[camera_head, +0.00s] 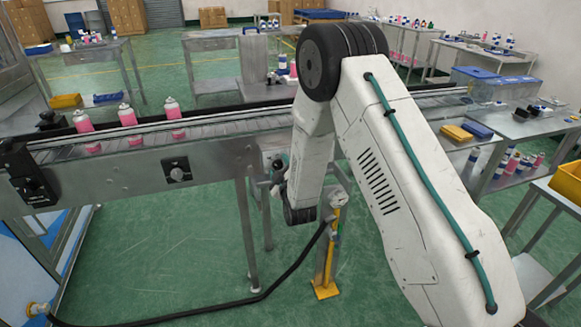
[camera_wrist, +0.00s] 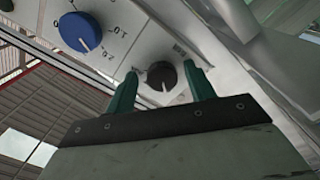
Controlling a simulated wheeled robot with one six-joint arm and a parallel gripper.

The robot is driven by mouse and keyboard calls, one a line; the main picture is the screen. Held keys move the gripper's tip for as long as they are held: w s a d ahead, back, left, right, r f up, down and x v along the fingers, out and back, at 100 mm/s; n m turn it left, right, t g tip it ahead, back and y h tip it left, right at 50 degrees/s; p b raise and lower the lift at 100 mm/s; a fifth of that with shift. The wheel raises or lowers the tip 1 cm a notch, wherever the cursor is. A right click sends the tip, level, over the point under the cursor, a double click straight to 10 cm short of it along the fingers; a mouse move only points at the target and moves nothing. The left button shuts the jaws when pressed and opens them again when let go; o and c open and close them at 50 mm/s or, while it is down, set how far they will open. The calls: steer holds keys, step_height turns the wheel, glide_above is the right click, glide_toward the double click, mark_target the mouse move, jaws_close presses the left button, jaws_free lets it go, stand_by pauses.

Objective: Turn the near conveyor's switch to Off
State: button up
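In the wrist view a black knob (camera_wrist: 161,76) with a pale pointer mark sits on a light grey panel (camera_wrist: 125,68). My gripper (camera_wrist: 161,71) is open, with one green finger on each side of the knob and a visible gap on both sides. Whether the fingertips reach past the knob's face is unclear. In the head view the near conveyor (camera_head: 210,158) has a dark rotary switch (camera_head: 177,171) on a square plate on its side. I cannot tell whether this is the knob in the wrist view. My arm largely hides the gripper in the head view.
A blue dial (camera_wrist: 80,32) with printed numbers is left of the black knob. Pink cans (camera_head: 128,117) stand on the conveyor belt. A yellow post (camera_head: 327,265) stands below my arm, and a black hose (camera_head: 255,298) crosses the green floor.

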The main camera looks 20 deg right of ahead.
steer(key=s, duration=0.7)
steer(key=shift+s, duration=0.4)
